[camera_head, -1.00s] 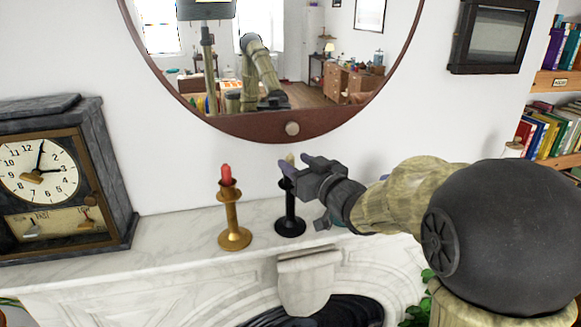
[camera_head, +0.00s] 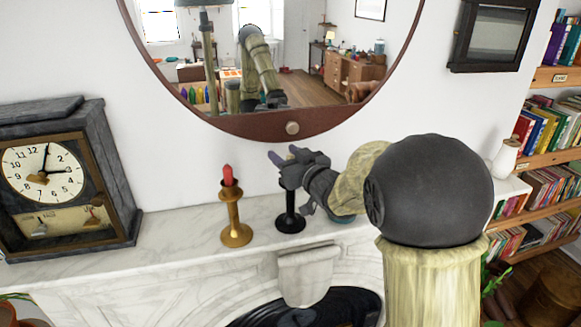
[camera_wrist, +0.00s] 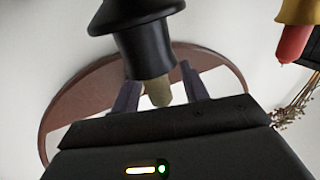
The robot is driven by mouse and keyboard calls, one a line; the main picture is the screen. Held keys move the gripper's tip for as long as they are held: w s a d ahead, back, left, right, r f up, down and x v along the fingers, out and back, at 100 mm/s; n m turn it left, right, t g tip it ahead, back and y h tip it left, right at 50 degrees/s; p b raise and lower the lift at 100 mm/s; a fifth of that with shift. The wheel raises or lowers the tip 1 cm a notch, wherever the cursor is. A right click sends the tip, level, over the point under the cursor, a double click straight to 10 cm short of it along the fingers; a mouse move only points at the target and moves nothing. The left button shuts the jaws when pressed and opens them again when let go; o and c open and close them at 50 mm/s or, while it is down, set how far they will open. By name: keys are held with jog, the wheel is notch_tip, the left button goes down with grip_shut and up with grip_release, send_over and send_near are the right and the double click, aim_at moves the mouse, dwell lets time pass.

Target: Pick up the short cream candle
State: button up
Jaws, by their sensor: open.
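The short cream candle (camera_wrist: 158,92) stands in a black candlestick, shown upside down in the wrist view between my two fingers. My gripper (camera_wrist: 160,90) is open, with one finger on each side of the candle; I cannot tell whether either touches it. In the head view the black candlestick (camera_head: 290,222) stands on the marble mantel, and its candle is hidden behind my gripper (camera_head: 284,155).
A brass candlestick (camera_head: 235,225) with a red candle (camera_head: 228,175) stands just left of the black one. A clock (camera_head: 60,180) is at the far left of the mantel (camera_head: 180,235). A round mirror (camera_head: 290,128) hangs behind. A white vase (camera_head: 506,160) is at the right.

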jog(key=shift+s, duration=0.1)
jog(key=c, duration=0.6)
grip_shut()
jog(key=shift+r, duration=0.15)
notch_tip(320, 180, up, 10)
jog(key=b, duration=0.1)
jog(key=shift+b, duration=0.4)
jog(key=shift+w+f, duration=0.2)
